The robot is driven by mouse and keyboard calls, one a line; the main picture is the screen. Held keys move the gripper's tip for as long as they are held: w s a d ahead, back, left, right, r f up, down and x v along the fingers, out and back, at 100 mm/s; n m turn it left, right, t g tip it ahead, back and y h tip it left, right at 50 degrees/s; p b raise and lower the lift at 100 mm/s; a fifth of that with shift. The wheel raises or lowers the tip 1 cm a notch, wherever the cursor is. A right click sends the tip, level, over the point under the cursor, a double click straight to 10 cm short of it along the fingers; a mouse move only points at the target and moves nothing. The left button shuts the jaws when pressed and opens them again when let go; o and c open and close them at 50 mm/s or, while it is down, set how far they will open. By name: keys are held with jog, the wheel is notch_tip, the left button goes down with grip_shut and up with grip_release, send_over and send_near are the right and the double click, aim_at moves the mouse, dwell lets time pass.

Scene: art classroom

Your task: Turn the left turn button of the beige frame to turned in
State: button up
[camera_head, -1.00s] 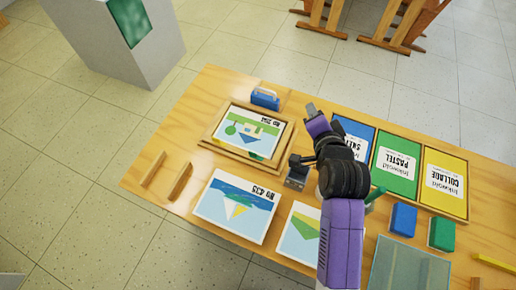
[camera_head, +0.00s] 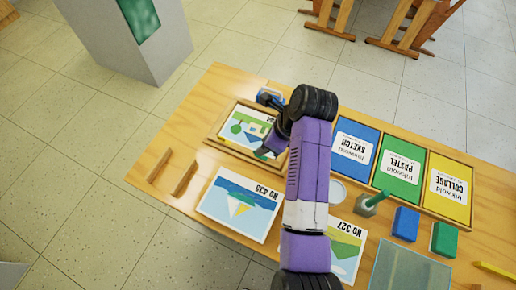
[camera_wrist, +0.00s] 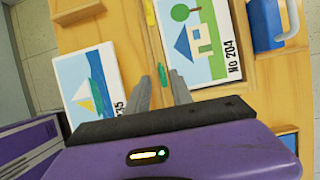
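The beige frame (camera_head: 213,141) lies on the table around a landscape picture (camera_head: 243,126) marked No 204. Its edge also shows in the wrist view (camera_wrist: 156,38). A small green piece (camera_wrist: 162,76), seemingly a turn button, lies lengthwise along that edge. A yellow piece (camera_wrist: 150,12) sits farther along the same edge. I cannot tell for sure which is the left button. My gripper (camera_wrist: 163,82) is open, with its two grey fingers apart on either side of the green piece; contact cannot be told. In the head view my arm hides the frame's right side.
A blue handled object (camera_wrist: 266,24) stands close to the frame. A boat picture (camera_head: 238,205) lies in front, beside a second picture (camera_head: 345,250). Two wooden strips (camera_head: 184,178) lie at the left. A tray of coloured panels (camera_head: 400,165) is at the right.

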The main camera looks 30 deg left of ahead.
jog(key=shift+x, duration=3.05)
grip_shut()
